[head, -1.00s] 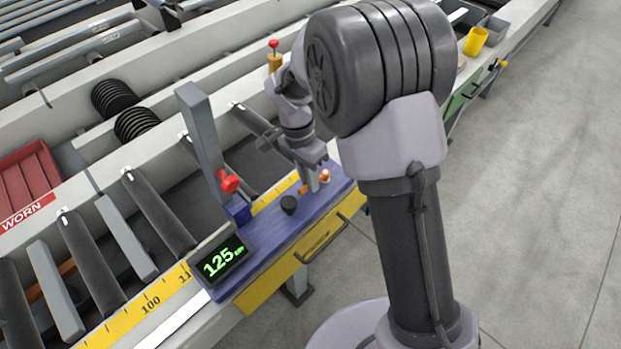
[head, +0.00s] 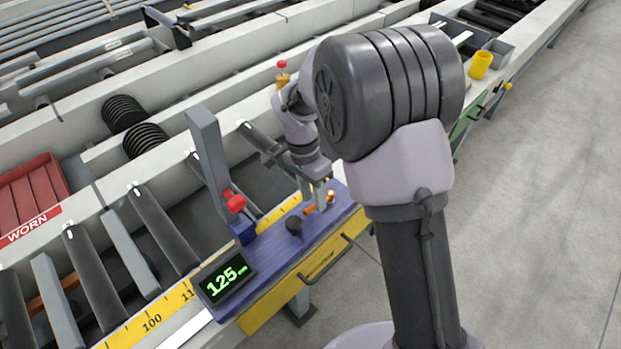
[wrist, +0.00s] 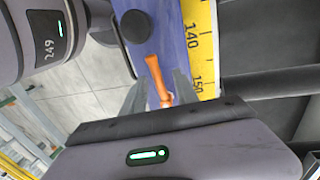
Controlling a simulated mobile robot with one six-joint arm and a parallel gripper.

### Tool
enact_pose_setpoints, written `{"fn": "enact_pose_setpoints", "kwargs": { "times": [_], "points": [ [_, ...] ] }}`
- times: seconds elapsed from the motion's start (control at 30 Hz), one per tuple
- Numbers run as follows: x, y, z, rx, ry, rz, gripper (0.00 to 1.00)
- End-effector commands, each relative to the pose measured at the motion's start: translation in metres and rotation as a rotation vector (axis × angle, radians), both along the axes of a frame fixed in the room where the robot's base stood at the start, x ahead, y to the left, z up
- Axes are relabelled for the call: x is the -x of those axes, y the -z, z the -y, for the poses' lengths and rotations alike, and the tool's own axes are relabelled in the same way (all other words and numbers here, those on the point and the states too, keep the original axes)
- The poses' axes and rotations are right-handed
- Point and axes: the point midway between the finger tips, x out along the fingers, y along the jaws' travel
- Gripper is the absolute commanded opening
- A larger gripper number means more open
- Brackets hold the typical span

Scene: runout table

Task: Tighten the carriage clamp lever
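The blue carriage (head: 275,262) sits on the runout table's near edge, with a lit display (head: 225,280) reading 125. The orange clamp lever (head: 310,210) is on the carriage's right part. In the wrist view the lever (wrist: 156,72) runs down between my fingers. My gripper (head: 319,205) points down at the lever's place. In the wrist view my gripper (wrist: 160,88) is open, with one finger on either side of the lever. The lever's lower end is partly hidden by my gripper's body, and I cannot tell whether a finger touches it.
A black knob (head: 294,225) stands on the carriage left of the lever. A grey upright arm with a red knob (head: 235,203) rises beside it. A yellow scale (head: 150,322) runs along the edge. A yellow cup (head: 480,65) stands far right. The floor at right is clear.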

Motion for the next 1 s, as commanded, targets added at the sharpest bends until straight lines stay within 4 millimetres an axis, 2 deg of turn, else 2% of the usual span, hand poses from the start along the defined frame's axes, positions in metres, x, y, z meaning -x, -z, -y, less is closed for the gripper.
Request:
{"fn": "enact_pose_setpoints", "kwargs": {
  "times": [0.03, 0.3, 0.4, 0.5, 0.67, 1.0],
  "points": [
    [-0.003, -0.017, -0.002, -0.001, -0.001, 0.004, 0.36],
    [-0.016, -0.108, -0.013, -0.002, 0.000, 0.006, 0.36],
    [-0.021, -0.134, -0.016, -0.002, 0.000, 0.006, 0.36],
    [-0.023, -0.151, -0.018, -0.002, 0.000, 0.005, 0.36],
    [-0.025, -0.162, -0.020, -0.002, 0.000, 0.004, 0.36],
    [-0.025, -0.162, -0.020, -0.001, 0.000, 0.003, 0.36]
  ]
}}
